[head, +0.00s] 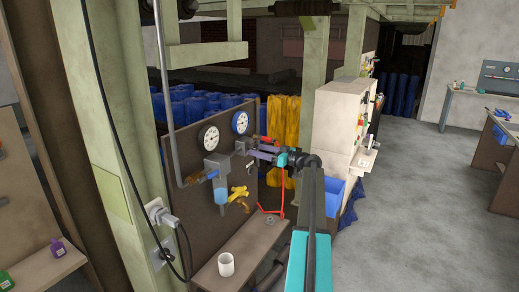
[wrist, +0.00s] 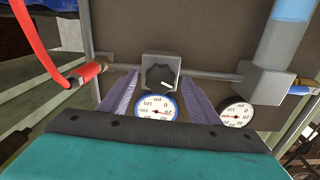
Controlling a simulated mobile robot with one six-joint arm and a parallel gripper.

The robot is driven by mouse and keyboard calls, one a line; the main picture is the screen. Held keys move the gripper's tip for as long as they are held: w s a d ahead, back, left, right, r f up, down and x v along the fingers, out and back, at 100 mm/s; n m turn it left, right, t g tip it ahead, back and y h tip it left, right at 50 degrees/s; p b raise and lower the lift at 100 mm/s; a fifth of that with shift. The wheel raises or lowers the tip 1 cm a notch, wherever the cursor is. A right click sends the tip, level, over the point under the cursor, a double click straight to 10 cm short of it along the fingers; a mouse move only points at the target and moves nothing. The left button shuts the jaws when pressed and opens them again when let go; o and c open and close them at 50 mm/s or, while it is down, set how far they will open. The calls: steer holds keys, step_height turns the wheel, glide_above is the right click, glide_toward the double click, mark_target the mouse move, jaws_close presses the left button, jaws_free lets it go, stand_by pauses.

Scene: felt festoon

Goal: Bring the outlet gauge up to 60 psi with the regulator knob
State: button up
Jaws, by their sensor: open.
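In the wrist view the regulator knob (wrist: 160,76) is dark and round, with a pale mark, on a grey block in the pipe. My gripper (wrist: 159,75) is open, its two purple fingers on either side of the knob; I cannot tell whether they touch it. A blue-rimmed gauge (wrist: 157,107) and a black-rimmed gauge (wrist: 237,114) show beside the fingers, partly covered. Their needles are too small to read surely. In the head view the blue-rimmed gauge (head: 241,122) and black-rimmed gauge (head: 208,138) are on the brown panel, and my gripper (head: 250,149) is beside it, hiding the knob.
A clear blue bowl (head: 222,186), a yellow fitting (head: 239,192) and a red hose (head: 265,207) are below. A green post (head: 115,150) stands at left; open floor lies right.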

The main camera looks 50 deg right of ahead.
steer(key=shift+w+a, duration=0.1)
steer(key=shift+w, duration=0.1)
steer(key=c, duration=1.1)
steer(key=shift+o, duration=0.2)
steer(key=shift+f+m+b, duration=0.2)
steer(key=shift+m+b, duration=0.2)
steer(key=shift+b, duration=0.55)
steer(key=shift+a+r+m+b, duration=0.1)
steer(key=shift+m+b, duration=2.4)
steer(key=shift+m, duration=0.15)
steer(key=shift+r+m+b, duration=0.1)
steer(key=shift+m+b, duration=2.4)
steer(key=shift+m, duration=0.15)
